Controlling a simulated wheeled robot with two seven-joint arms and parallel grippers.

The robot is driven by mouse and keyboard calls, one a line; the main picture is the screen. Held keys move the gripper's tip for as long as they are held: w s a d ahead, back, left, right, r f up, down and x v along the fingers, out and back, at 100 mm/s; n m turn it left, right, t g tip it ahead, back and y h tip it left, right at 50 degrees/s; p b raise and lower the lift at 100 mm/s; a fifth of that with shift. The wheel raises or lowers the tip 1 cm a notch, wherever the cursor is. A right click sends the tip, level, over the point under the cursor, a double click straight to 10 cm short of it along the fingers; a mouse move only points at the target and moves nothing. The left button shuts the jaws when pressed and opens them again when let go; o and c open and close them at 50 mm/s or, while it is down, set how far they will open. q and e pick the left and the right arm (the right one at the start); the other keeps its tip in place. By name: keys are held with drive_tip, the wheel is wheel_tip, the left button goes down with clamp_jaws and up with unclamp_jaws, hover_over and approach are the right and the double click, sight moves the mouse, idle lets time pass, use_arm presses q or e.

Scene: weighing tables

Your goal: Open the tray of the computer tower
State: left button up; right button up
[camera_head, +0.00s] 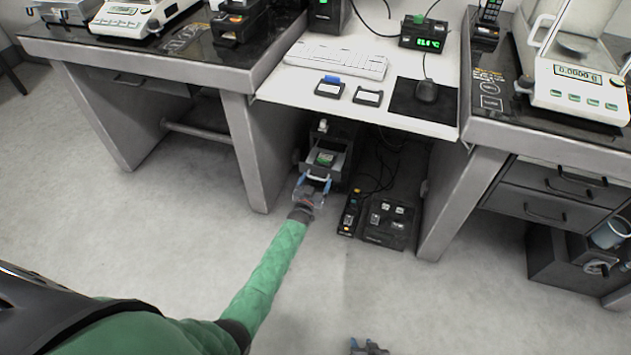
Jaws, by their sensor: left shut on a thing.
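The dark computer tower (345,135) stands on the floor under the white desk. Its tray (338,172) shows at the front, pulled out at least partly, with a small green and white item (325,158) inside. My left gripper (314,182), at the end of the green-sleeved arm, is at the tray's front with its blue fingertips at the light handle. It is shut on the handle. My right gripper (368,347) shows only in part at the bottom edge, well away from the tower, and its jaws cannot be made out.
A black power strip (350,212) and a dark box with sockets (388,222) lie on the floor right of the tower, with cables behind. Desk legs stand on both sides. The white desk (437,128) overhangs the tower. The floor in front is clear.

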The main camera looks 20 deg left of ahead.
use_arm(q)
drive_tip(key=shift+d, duration=0.5)
drive_tip(key=o, duration=1.1)
drive_tip(key=shift+a, duration=0.3)
drive_tip(key=s, duration=0.7)
drive_tip(key=shift+s+p, duration=0.4)
drive_tip(key=shift+p, duration=0.05)
drive_tip(key=shift+a, duration=0.15)
